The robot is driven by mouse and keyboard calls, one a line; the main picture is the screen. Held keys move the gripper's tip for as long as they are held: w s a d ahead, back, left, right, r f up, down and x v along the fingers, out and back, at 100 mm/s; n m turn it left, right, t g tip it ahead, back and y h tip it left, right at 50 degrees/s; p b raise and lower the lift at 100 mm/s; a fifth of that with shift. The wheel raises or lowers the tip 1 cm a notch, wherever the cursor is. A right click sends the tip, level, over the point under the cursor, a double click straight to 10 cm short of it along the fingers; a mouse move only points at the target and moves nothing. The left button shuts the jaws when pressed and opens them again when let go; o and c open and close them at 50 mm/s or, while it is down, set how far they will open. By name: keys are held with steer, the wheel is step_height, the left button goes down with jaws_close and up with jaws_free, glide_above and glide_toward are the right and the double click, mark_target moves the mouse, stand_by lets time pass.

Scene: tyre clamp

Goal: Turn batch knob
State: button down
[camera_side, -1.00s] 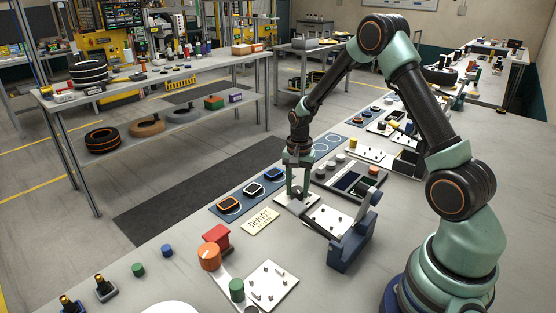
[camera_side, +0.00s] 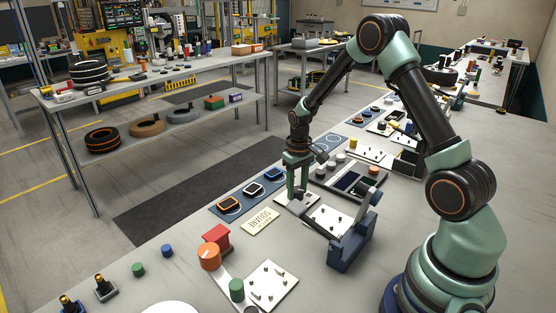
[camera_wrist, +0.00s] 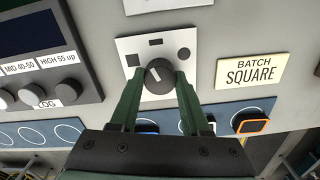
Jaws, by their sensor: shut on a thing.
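The batch knob (camera_wrist: 158,78) is a dark round knob with a white pointer line, on a white plate (camera_wrist: 190,42) with printed shape marks. In the wrist view my gripper (camera_wrist: 157,82) reaches it with a green finger on each side, shut on it. The pointer line leans to the upper left. A cream sign (camera_wrist: 252,72) reading "BATCH SQUARE" lies to the right of the plate. In the side view my gripper (camera_side: 294,197) points down at the white plate (camera_side: 284,201), and the knob is hidden between the fingers.
A dark panel (camera_wrist: 40,55) with grey knobs stands left of the plate. A blue strip (camera_wrist: 222,113) with ringed places and coloured square-framed pieces runs along the near side. In the side view a blue stand (camera_side: 350,245) with a white plate is close to my gripper.

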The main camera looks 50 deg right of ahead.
mark_target(297, 189)
steer(key=n, duration=0.3)
steer(key=shift+n, duration=0.4)
steer(key=shift+r+n, duration=0.1)
steer(key=shift+n, duration=1.8)
steer(key=shift+c, duration=1.9)
jaws_free()
step_height(297, 189, up, 12)
steer(key=shift+a+r, duration=0.1)
